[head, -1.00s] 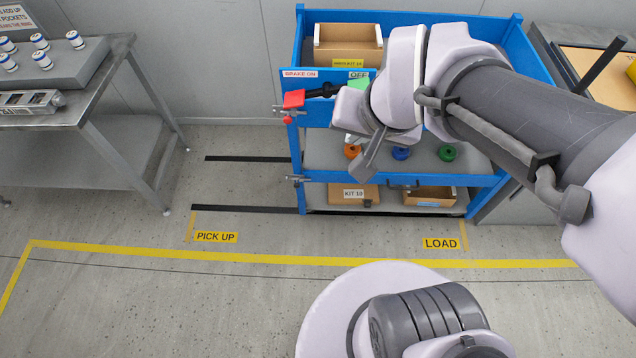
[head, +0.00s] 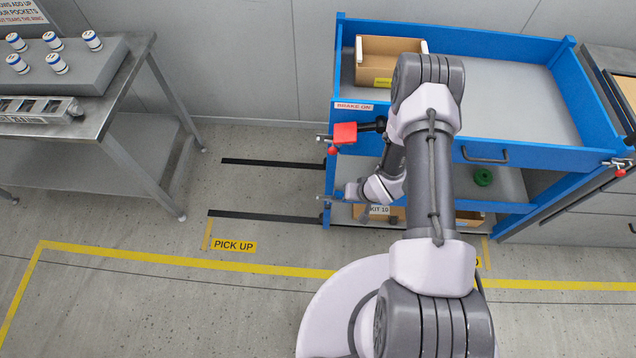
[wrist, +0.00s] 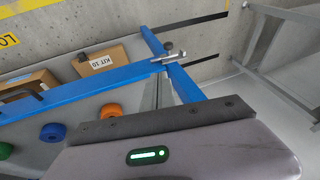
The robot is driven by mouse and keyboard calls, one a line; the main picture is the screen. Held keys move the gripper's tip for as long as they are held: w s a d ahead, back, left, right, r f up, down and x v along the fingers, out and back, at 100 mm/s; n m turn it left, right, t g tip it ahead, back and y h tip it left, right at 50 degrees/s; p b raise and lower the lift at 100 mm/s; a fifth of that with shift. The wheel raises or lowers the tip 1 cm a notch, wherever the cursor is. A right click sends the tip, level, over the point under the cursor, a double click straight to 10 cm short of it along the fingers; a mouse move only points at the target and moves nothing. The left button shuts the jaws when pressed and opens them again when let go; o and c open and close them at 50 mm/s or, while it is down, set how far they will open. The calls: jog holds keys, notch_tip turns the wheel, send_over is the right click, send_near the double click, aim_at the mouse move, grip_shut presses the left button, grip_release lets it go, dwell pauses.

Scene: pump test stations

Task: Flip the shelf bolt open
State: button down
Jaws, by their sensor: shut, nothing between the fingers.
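The shelf bolt (wrist: 170,57) is a small silver bolt on the blue corner post, level with the lower shelf. It also shows small in the head view (head: 328,197) at the cart's left side. Its exact handle position is too small to tell. My gripper (head: 352,190) is low at the cart's left side, just right of the bolt in the head view. No gap shows between its fingers, and nothing is seen held. In the wrist view, the dark bar and pale housing fill the bottom, below the bolt and apart from it in the picture.
The blue cart (head: 522,155) has a red brake handle (head: 345,133) above my gripper and another bolt (head: 617,165) at the upper right. Orange (wrist: 110,111), blue (wrist: 53,131) and green (wrist: 5,150) spools sit on its shelf. A metal table (head: 120,95) stands left; floor between is clear.

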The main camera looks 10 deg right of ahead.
jog(key=s+a+b+x, duration=0.1)
jog(key=b+x, duration=0.4)
jog(key=x, duration=0.7)
jog(key=shift+a+f, duration=0.4)
jog(key=shift+a, duration=0.15)
jog(key=shift+b, duration=0.3)
